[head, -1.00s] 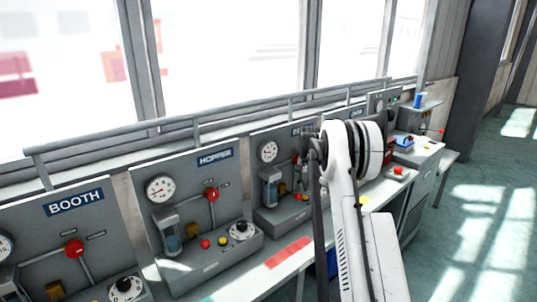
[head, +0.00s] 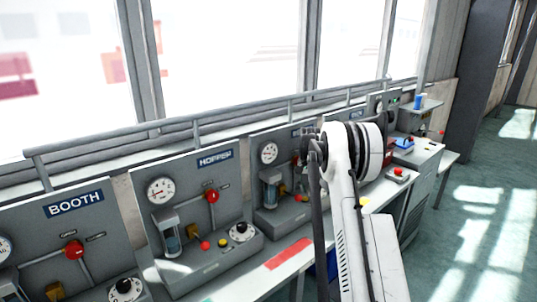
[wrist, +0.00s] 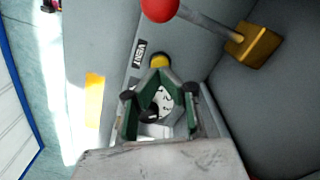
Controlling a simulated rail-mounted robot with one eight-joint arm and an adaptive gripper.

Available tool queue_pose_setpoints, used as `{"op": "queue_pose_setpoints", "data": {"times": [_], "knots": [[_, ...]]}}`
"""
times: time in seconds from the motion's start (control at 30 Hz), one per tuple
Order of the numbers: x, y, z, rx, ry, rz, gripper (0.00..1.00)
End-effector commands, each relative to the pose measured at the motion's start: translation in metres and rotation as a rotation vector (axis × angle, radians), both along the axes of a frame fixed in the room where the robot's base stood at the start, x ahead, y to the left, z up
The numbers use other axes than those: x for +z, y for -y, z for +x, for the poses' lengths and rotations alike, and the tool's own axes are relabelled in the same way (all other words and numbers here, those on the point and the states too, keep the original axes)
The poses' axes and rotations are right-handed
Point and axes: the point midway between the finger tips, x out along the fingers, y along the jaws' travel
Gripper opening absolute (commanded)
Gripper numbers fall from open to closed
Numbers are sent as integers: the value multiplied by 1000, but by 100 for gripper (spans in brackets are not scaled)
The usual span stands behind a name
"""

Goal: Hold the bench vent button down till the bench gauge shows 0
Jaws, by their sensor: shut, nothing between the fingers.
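In the wrist view, a yellow button (wrist: 160,60) sits beside a label reading VENT (wrist: 138,53). My gripper (wrist: 159,74) has its green-padded fingers shut and empty, with the tips right at the button's near edge. I cannot tell whether they touch or press it. A white dial (wrist: 165,103) with a dark knob shows between the fingers. In the head view, my arm covers most of the panel behind it, and its label (head: 357,113) is too small to read. No gauge of that panel is visible, so the bench gauge reading cannot be seen.
A lever with a red ball (wrist: 158,9) and a yellow block (wrist: 256,45) stand close to my gripper. To the left are the BOOTH panel (head: 95,225) and HOPPER panel (head: 178,185). A yellow strip (wrist: 95,95) marks the bench edge. Open floor (head: 480,240) lies right.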

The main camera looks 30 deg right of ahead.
Motion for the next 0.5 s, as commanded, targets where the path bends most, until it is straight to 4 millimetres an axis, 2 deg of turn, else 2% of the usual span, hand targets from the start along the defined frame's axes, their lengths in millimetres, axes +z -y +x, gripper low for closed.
{"op": "queue_pose_setpoints", "data": {"times": [0.5], "knots": [[-8, 0, 0, 0, 0, 0, 0]]}}
